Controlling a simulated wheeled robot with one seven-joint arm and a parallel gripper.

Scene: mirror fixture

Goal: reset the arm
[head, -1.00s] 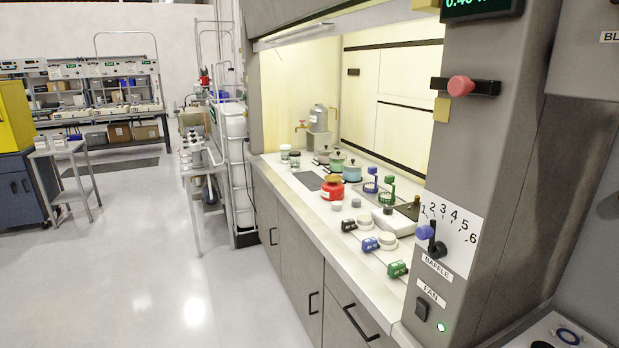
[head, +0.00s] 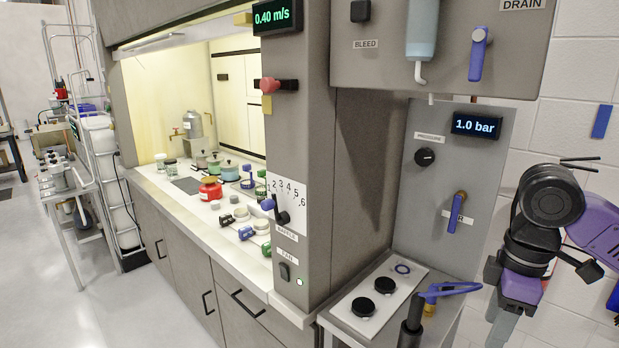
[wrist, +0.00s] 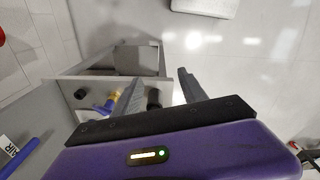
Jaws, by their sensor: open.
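My gripper (wrist: 162,84) shows in the wrist view with its two grey fingers spread apart and nothing between them. It points down over grey floor, beside a small grey bench. My arm (head: 545,215), black and purple, is folded at the right of the head view in front of the white block wall.
A side bench (head: 385,295) with black knobs and a blue lever (head: 447,290) stands left of my arm. A pressure panel (head: 450,220) rises behind it. The fume hood (head: 225,170) holds a red pot (head: 210,189) and several other vessels.

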